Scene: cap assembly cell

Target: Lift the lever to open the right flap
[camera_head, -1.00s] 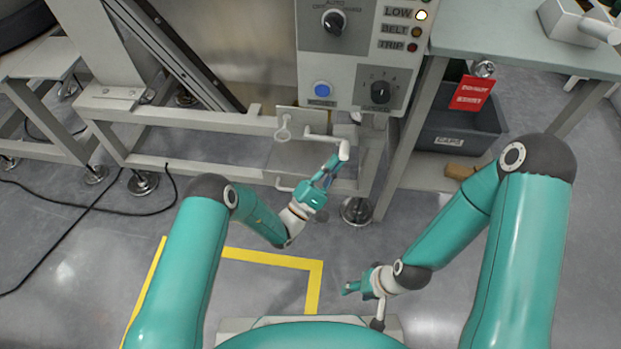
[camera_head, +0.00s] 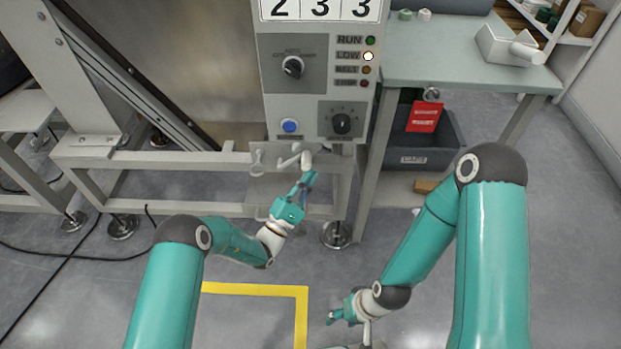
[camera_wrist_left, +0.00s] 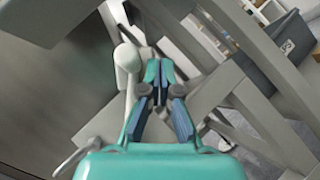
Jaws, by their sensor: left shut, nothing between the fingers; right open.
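The pale lever (camera_head: 306,159) sticks out below the control box, with its rounded end turned up. It also shows in the left wrist view (camera_wrist_left: 127,62), just left of my fingers. My left gripper (camera_head: 309,179) is shut and empty, with its fingertips close below and beside the lever's end; I cannot tell whether they touch. Its closed fingers show in the left wrist view (camera_wrist_left: 160,72). A grey plate (camera_head: 262,190), possibly the flap, sits behind my left gripper and is partly hidden. My right gripper (camera_head: 336,317) is open and empty, low over the floor.
The control box (camera_head: 330,90) with knobs and a blue button (camera_head: 290,125) stands above the lever. The machine frame's rails (camera_head: 190,160) run left. A workbench (camera_head: 440,60) stands right, with a dark caps bin (camera_head: 415,157) below. Floor around my right gripper is clear.

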